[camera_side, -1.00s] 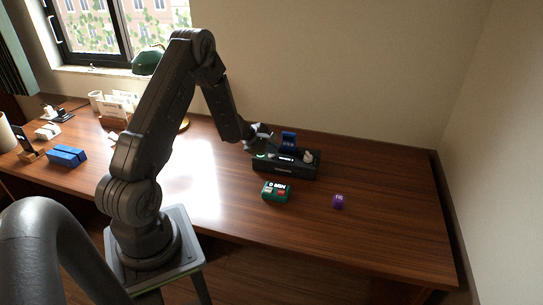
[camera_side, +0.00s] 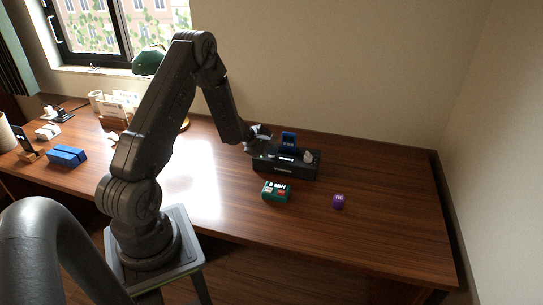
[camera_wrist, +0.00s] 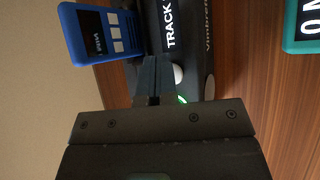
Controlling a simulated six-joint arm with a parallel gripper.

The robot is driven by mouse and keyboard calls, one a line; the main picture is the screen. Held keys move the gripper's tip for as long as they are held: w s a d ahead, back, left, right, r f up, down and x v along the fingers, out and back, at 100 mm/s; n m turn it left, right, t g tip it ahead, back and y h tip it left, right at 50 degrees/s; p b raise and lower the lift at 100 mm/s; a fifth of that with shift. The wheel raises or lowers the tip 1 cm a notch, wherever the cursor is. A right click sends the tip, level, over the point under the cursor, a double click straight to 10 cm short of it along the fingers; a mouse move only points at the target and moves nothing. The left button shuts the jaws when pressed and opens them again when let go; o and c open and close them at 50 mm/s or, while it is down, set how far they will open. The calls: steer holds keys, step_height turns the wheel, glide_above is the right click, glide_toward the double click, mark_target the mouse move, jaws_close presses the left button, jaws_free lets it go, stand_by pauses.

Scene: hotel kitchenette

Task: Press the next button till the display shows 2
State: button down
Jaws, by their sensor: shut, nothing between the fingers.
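A long black device (camera_side: 298,171) lies on the wooden desk, and its top also shows in the wrist view (camera_wrist: 190,62). Its display (camera_wrist: 172,22) reads "TRACK" in sideways white letters; any number after it is out of sight. My gripper (camera_side: 261,149) is shut and empty at the left end of the device. In the wrist view its fingertips (camera_wrist: 155,60) overlap the device; I cannot tell whether they touch it. No "next" marking is legible.
A blue gadget (camera_side: 289,140) with a small screen stands behind the device. The right side of the desk (camera_side: 390,200) is clear.

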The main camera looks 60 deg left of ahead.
mark_target(271, 157)
steer(key=shift+r, duration=0.75)
steer(key=shift+r, duration=0.1)
steer(key=shift+r, duration=2.4)
